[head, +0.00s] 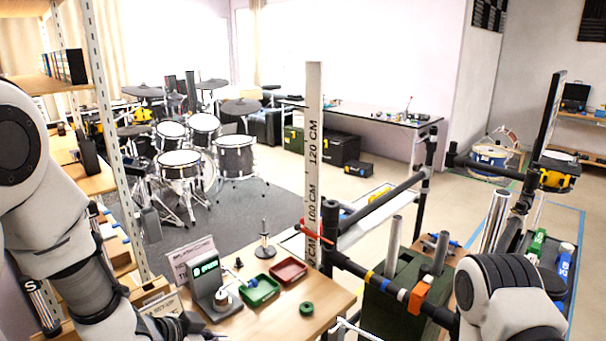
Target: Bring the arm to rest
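My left arm (50,220) comes in from the left and bends down to the bottom edge. The dark part at its end, seemingly my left gripper (185,325), is at the front left edge of the wooden table (262,325). Its fingers are not clear, so I cannot tell whether it is open or holds anything. My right arm (505,300) shows only as a white and dark link at the bottom right. My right gripper is out of view.
A device with a green display (207,268), a green tray (260,290), a red tray (289,270), a green ring (306,309) and a small stand (265,245) are on the table. A measuring post (313,150) and a black-railed frame (385,283) stand to the right.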

